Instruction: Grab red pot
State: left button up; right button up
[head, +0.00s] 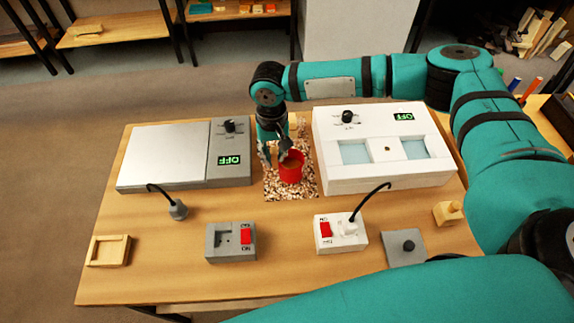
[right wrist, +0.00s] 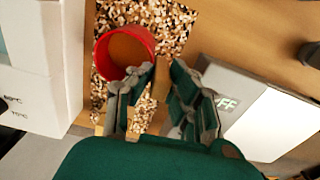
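The red pot (head: 291,172) stands upright on a speckled brown-and-white mat (head: 280,193) between the two devices. It holds something brown. In the right wrist view the pot (right wrist: 104,66) is at the upper left. My right gripper (head: 277,153) is open and empty, just behind and to the left of the pot. In the right wrist view my right gripper (right wrist: 163,70) has its fingers apart, and one fingertip overlaps the pot's rim. I cannot tell if it touches. The pot is not between the fingers. My left gripper is not in view.
A scale-like device (head: 165,155) with a grey panel stands left, and a white device (head: 335,125) with two light-blue windows right. In front are a grey switch box (head: 222,255), a white switch box (head: 340,245), cables, a grey knob block (head: 404,262) and a wooden tray (head: 93,262).

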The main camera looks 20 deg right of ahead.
grip_shut()
